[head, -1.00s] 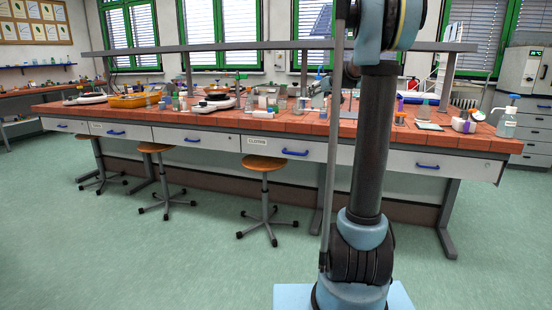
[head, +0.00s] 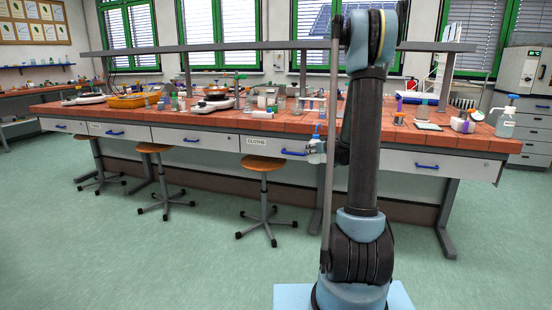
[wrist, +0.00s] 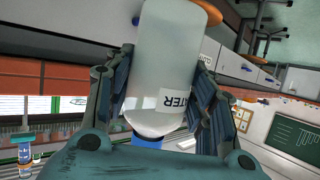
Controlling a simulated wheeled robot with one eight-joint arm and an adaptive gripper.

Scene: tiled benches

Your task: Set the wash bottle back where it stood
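The wash bottle (wrist: 165,45) is a pale translucent bottle with a label reading "WATER" and a blue cap. In the wrist view it fills the middle, upside down in the picture, with my gripper's fingers (wrist: 165,80) closed on both sides of it. In the head view the wash bottle (head: 316,150) shows small beside my arm, blue top upward, in front of the bench's drawer fronts. My gripper is mostly hidden behind my arm there. The tiled bench (head: 225,125) has a red-brown top.
A pump bottle (head: 506,122) stands at the bench's right end. A white box (head: 462,125) and a small flat pad (head: 428,127) lie left of it. A yellow tray (head: 133,101) and glassware crowd the left. A grey shelf rail (head: 240,46) runs above. Stools (head: 263,163) stand in front.

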